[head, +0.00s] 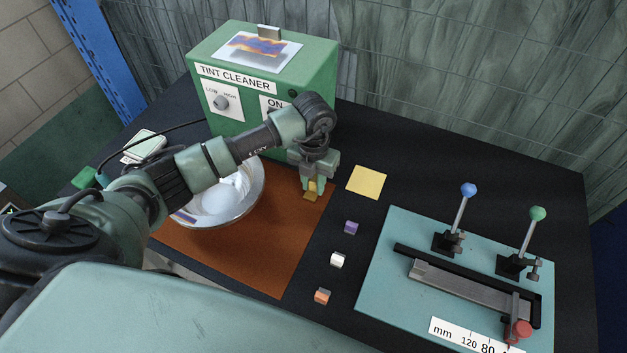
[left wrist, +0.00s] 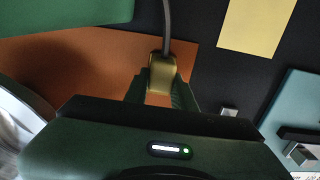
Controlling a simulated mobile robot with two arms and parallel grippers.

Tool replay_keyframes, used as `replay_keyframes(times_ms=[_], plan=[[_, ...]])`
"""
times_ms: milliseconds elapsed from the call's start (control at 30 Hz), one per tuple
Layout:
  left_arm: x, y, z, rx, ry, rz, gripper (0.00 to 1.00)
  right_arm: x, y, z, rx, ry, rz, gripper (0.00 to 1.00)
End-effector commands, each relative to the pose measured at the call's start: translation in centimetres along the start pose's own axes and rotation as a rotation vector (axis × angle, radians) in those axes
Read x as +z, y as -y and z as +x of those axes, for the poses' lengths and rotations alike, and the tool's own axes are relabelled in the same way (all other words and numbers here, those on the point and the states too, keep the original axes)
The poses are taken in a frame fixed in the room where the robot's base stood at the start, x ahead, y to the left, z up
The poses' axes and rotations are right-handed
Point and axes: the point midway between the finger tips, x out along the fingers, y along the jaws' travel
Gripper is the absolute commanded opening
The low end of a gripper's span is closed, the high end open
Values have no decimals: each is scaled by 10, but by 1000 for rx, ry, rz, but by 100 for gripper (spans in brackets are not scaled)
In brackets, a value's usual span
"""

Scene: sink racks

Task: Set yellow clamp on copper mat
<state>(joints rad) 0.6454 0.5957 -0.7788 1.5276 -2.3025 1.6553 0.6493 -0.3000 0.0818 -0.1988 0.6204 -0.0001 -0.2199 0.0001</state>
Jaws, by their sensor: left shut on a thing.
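My left gripper (head: 312,185) is shut on the yellow clamp (head: 311,196), a small dull yellow piece between its fingertips. In the left wrist view the clamp (left wrist: 162,76) sits between the fingers, with a grey stem showing beyond it. The copper mat (head: 270,260) is a flat orange-brown sheet on the black tabletop. The clamp is over or on the mat's far right part, near its edge; I cannot tell whether it touches. The mat also shows in the left wrist view (left wrist: 90,62). My right gripper is not in view.
A shiny bowl (head: 256,196) stands on the mat's left part. The green tint cleaner (head: 240,115) is behind. Purple (head: 351,228), white (head: 337,260) and orange (head: 322,296) blocks lie right of the mat, near a yellow sheet (head: 366,182) and a teal board (head: 385,290) with levers. The mat's front is clear.

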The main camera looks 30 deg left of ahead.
Motion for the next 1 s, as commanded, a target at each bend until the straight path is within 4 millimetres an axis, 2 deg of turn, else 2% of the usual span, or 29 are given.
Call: replay_keyframes(times_ms=[300,333,400,800,833,1000], plan=[[1,0,4,0,2,0,0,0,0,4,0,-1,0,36],[0,0,4,0,1,0,28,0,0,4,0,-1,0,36],[0,0,2,0,1,0,47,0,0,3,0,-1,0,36],[0,0,-3,0,1,0,47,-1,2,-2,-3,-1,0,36],[1,0,-4,-1,3,0,47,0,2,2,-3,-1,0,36],[2,0,-32,0,8,1,47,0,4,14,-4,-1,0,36]])
